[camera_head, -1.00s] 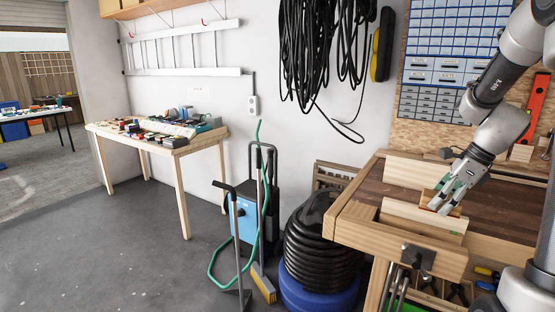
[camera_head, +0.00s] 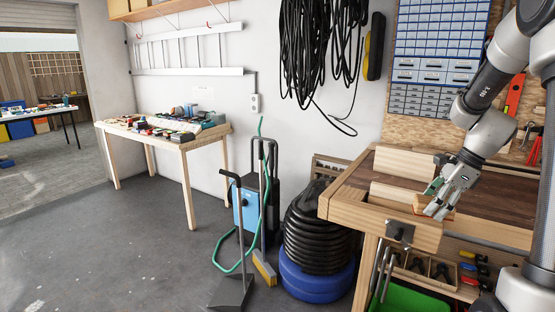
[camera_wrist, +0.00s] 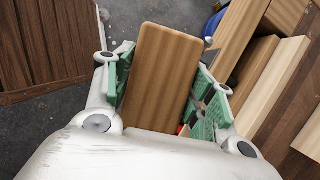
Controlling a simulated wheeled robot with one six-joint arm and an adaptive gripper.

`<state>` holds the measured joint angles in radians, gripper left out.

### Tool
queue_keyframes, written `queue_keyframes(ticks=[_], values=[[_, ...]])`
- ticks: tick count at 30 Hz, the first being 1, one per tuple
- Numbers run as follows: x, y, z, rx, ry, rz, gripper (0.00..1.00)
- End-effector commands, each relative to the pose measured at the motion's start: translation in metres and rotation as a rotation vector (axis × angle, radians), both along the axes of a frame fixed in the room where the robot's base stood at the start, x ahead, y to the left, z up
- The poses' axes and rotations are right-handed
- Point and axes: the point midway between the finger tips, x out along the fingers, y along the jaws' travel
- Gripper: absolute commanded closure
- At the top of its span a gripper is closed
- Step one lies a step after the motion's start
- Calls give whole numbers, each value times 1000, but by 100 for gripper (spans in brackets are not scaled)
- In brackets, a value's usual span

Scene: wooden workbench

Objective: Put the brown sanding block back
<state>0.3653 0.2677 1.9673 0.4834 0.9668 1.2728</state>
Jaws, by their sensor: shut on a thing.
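My gripper (camera_head: 437,208) is shut on the brown sanding block (camera_wrist: 162,75). In the wrist view the block is a flat, rounded-edge, wood-brown slab between the two green-padded fingers (camera_wrist: 160,92). Its near end is hidden by the gripper body. In the head view the gripper is at the left part of the wooden workbench (camera_head: 490,207), beside pale wooden boards. There a small part of the block (camera_head: 420,202) shows by the fingers; I cannot tell how far above the bench it is.
Pale boards stand on the workbench's left part (camera_head: 385,193), close to the gripper. A coiled black hose (camera_head: 318,232) on a blue drum stands left of the bench. A side table (camera_head: 165,140) holds many items.

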Motion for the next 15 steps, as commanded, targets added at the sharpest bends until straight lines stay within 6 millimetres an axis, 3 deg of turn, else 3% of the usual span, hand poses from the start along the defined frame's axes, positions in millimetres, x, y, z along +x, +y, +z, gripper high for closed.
queue_keyframes(ticks=[8,11,15], values=[[15,26,-35,2,6,385,71],[21,41,-53,3,6,597,71],[32,72,-90,5,10,1020,71]])
